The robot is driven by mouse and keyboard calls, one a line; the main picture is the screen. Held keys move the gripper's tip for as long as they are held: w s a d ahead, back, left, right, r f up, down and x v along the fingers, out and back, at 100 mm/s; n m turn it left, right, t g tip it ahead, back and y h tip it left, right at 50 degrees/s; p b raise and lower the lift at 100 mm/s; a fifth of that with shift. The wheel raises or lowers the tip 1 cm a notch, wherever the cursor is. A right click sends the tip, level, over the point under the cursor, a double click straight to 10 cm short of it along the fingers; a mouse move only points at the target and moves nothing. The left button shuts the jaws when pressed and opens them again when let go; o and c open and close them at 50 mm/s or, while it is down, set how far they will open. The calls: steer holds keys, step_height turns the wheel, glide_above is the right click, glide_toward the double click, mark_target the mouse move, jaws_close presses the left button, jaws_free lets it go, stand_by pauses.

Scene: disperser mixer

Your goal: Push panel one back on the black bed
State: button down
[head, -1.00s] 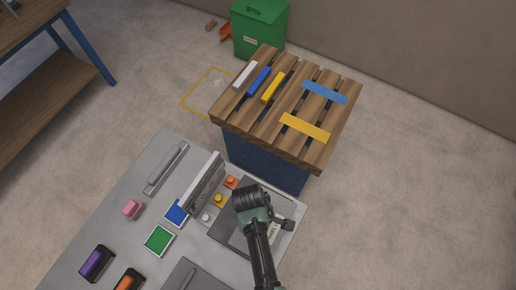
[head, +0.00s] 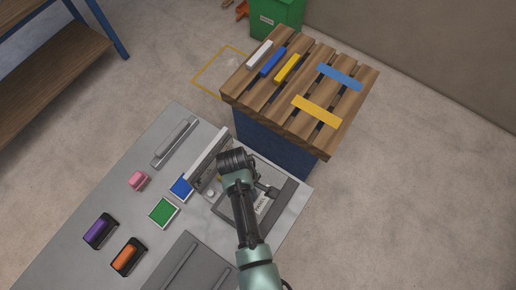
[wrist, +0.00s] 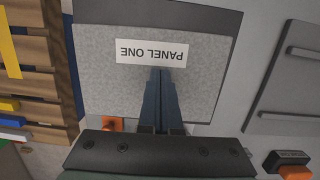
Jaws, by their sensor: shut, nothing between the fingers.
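Panel one (wrist: 98,82) is a light grey plate with a white "PANEL ONE" label (wrist: 151,52), upside down in the wrist view. It lies over the black bed (wrist: 160,12), whose dark surface shows along the far edge and right side of the panel. In the head view the panel's label (head: 262,205) shows right of my arm. My gripper (wrist: 158,72) is shut and empty, its fingertips over the panel by the label's lower edge. I cannot tell whether they touch. In the head view my wrist hides the fingertips.
A grey upright plate (head: 208,152) stands close left of my wrist. An orange button (wrist: 112,123) is near the gripper.

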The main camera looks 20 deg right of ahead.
steer(key=shift+s+a+f, duration=0.25)
steer(key=shift+a+f, duration=0.05)
steer(key=shift+f, duration=0.05)
steer(key=shift+w+r+p, duration=0.15)
steer(key=shift+r+p, duration=0.55)
steer(key=shift+p, duration=0.2)
steer(key=shift+w, duration=0.15)
